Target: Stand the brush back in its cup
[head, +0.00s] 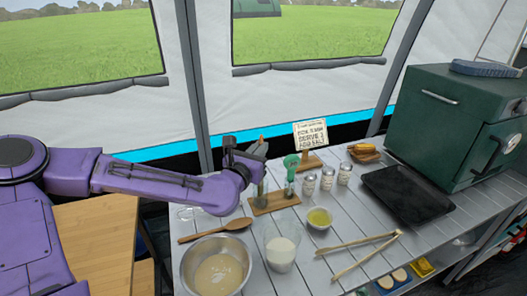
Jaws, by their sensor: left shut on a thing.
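My left gripper (257,153) is shut on a slim thing, probably the brush, above the left part of a small wooden board (285,201). Only a small orange-brown tip (262,138) shows above the fingers; the rest is mostly hidden by the gripper. A narrow dark glass-like cup (260,191) stands on the board just below the gripper. I cannot tell whether the held thing reaches into it. A green-headed utensil (291,163) stands upright in a second holder on the same board, to the right. My right gripper is not in view.
A metal bowl (189,271) of batter, a wooden spoon (214,231), a milk jug (281,253) and a small yellow bowl (319,218) stand in front. Several shakers (327,178), tongs (364,252), a black tray (406,193) and a green oven (440,115) are rightward. A sign (310,134) stands behind.

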